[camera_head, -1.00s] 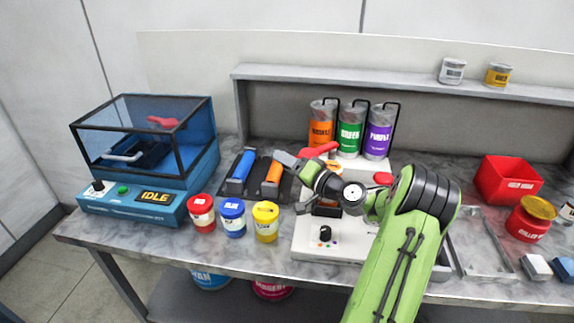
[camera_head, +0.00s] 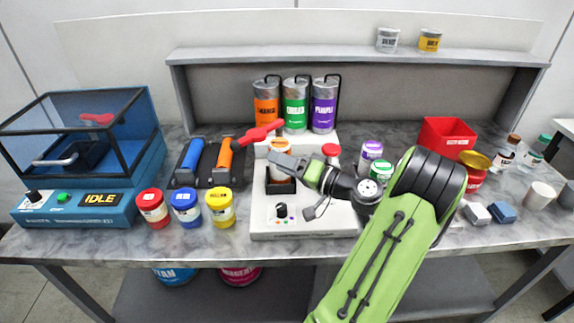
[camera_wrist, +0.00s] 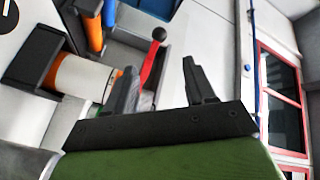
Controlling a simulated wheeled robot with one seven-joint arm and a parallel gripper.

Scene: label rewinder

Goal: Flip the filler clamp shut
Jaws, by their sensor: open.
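The filler (camera_head: 262,222) is a white machine with a front knob and orange, green and purple canisters (camera_head: 295,105) behind. A red handle (camera_head: 258,133) slants up to the right at its back left; I take it for the clamp. A white jar with an orange band (camera_head: 279,147) sits in the black holder; it also shows in the wrist view (camera_wrist: 85,77). My gripper (camera_head: 278,162) is beside the jar, partly covering it. In the wrist view my gripper (camera_wrist: 160,85) is open and empty, and a red lever with a black ball end (camera_wrist: 150,62) appears beyond the fingers, apart from them.
Red, blue and yellow jars (camera_head: 186,207) stand left of the filler. Blue and orange rollers (camera_head: 225,155) lie behind them. A blue machine reading IDLE (camera_head: 90,200) is at far left. A red bin (camera_head: 446,138) and small containers stand right.

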